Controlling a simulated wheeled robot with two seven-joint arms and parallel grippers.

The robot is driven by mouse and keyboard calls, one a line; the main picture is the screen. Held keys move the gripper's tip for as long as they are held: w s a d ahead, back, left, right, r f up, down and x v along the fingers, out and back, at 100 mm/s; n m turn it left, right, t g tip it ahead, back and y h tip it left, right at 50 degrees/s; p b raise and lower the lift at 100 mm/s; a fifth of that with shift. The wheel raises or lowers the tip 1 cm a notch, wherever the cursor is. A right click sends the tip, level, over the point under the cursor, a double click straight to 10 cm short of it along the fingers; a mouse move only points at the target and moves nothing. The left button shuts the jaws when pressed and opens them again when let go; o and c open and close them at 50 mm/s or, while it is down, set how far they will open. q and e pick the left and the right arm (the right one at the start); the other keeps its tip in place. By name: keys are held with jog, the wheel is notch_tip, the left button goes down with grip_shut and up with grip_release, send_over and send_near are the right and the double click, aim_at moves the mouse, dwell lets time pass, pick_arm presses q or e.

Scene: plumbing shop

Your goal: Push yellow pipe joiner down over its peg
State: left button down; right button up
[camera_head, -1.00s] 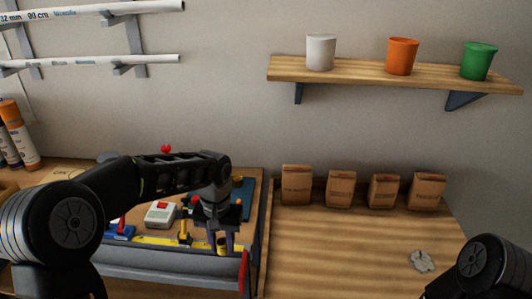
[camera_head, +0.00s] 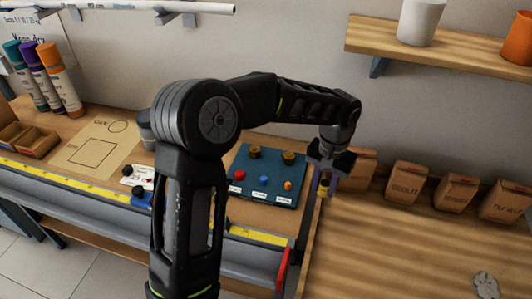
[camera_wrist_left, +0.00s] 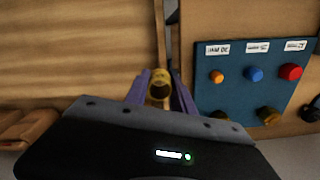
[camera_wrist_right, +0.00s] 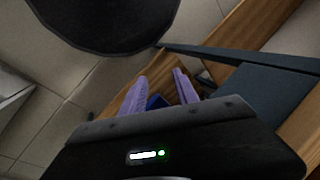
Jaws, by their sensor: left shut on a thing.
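My left gripper (camera_head: 327,186) is shut on the yellow pipe joiner (camera_head: 323,188), a short hollow ring. In the left wrist view the joiner (camera_wrist_left: 159,87) sits between the purple fingertips, its round opening showing. The gripper is just right of the blue board (camera_head: 240,190), near the seam with the wooden worktop. The board carries small red, blue and orange round pieces in front and brass-coloured round pieces behind. I cannot tell which one is the joiner's peg. In the right wrist view my right gripper (camera_wrist_right: 160,90) is open, fingers apart, with nothing held.
A red handle (camera_head: 283,270) stands at the tray's front corner.

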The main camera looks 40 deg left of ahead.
aim_at(264, 179)
pick_arm(q)
jog(key=s+a+r+n+p, duration=0.1)
jog(key=a+n, duration=0.1)
jog(key=a, duration=0.3)
jog(key=s+a+r+n+p, duration=0.2)
jog(key=a, duration=0.4)
jog(key=s+a+r+n+p, duration=0.1)
jog(key=a+r+n, duration=0.1)
jog(key=a, duration=0.3)
jog(key=shift+s+a+r+n, duration=0.1)
jog(key=shift+s+a+n, duration=0.1)
jog(key=shift+n, duration=0.1)
jog(key=shift+f, duration=0.2)
jog(key=shift+w+f+b, duration=0.1)
jog(key=shift+f+b, duration=1.5)
jog(key=shift+f, duration=0.8)
jog(key=shift+f, duration=0.2)
jog(key=shift+f+b, duration=0.85)
jog(key=shift+f, duration=0.05)
